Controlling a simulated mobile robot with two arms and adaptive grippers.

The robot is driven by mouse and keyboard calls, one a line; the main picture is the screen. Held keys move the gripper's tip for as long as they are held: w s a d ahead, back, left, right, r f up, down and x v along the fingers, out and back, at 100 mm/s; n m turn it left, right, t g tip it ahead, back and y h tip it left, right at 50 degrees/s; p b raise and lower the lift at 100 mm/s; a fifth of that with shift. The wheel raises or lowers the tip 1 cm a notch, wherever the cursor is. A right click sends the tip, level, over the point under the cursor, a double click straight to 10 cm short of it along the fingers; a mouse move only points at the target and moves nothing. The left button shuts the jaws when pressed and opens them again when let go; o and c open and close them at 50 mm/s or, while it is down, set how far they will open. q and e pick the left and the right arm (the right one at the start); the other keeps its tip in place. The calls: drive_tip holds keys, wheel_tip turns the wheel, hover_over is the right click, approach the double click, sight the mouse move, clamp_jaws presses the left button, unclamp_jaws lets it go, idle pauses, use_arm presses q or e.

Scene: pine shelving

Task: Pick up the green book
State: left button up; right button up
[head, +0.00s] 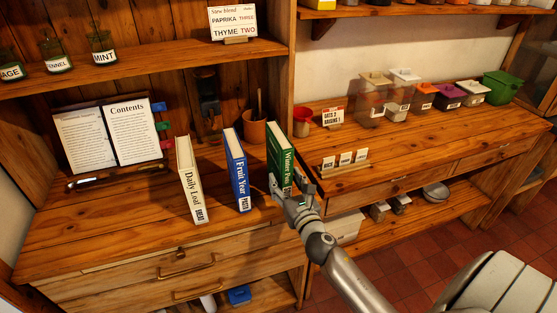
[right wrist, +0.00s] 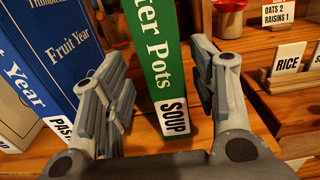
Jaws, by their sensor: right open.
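The green book (head: 279,155), titled "Winter Pots" with a "SOUP" label, stands upright on the wooden counter, right of the blue book (head: 237,170). In the right wrist view the green book (right wrist: 158,62) stands between the two fingers of my right gripper (right wrist: 160,95). The fingers are apart, with a gap showing on each side of the spine. In the head view my right gripper (head: 294,190) is at the lower front of the green book and hides part of its base. My left gripper is not in view.
A cream book (head: 190,180) stands left of the blue one, which also shows close to the left finger in the wrist view (right wrist: 50,60). A terracotta pot (head: 253,131) is behind. A card holder (head: 343,163) stands to the right. An open book (head: 108,135) is at the left.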

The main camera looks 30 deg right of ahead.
drive_tip(key=shift+x, duration=0.75)
drive_tip(key=shift+p+x, duration=0.6)
drive_tip(key=shift+x, duration=1.6)
drive_tip(key=shift+s+d, duration=0.1)
drive_tip(key=shift+d, duration=0.05)
clamp_jaws()
drive_tip(key=shift+r, duration=0.15)
